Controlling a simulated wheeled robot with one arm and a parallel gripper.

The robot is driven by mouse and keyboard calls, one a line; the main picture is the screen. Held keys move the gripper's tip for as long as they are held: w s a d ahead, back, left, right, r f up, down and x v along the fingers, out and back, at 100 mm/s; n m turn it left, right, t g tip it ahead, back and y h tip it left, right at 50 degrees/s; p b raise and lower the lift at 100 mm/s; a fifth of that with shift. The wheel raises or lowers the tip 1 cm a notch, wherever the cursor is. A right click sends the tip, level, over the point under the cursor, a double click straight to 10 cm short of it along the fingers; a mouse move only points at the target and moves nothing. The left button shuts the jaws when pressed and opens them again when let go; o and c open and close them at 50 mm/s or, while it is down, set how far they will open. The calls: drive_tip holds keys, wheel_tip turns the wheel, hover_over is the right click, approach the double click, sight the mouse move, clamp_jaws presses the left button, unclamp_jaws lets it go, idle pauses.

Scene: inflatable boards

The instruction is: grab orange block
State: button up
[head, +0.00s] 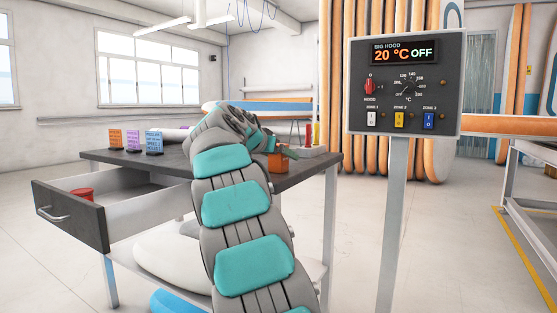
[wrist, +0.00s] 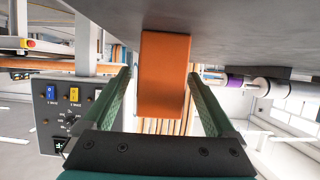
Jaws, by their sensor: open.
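The orange block (head: 278,163) stands on the dark tabletop (head: 310,168) near its front right part, partly hidden by my arm in the head view. In the wrist view, which looks upside down, the orange block (wrist: 164,75) is between the two green fingers of my gripper (wrist: 159,74). The fingers are open, one on each side of the block, with a visible gap on both sides. In the head view my gripper (head: 290,153) is low over the table at the block, mostly hidden behind my arm.
Orange, purple and blue cards (head: 133,139) stand at the table's left. An open drawer (head: 130,205) holds a red round thing (head: 82,194). A control panel (head: 405,87) on a post stands to the right. Red and yellow items (head: 312,133) are at the table's back right.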

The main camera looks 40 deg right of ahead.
drive_tip(key=x, duration=0.2)
drive_tip(key=shift+w+d+f, duration=0.15)
drive_tip(key=shift+d+f, duration=0.05)
drive_tip(key=shift+d, duration=0.1)
clamp_jaws()
idle(0.5)
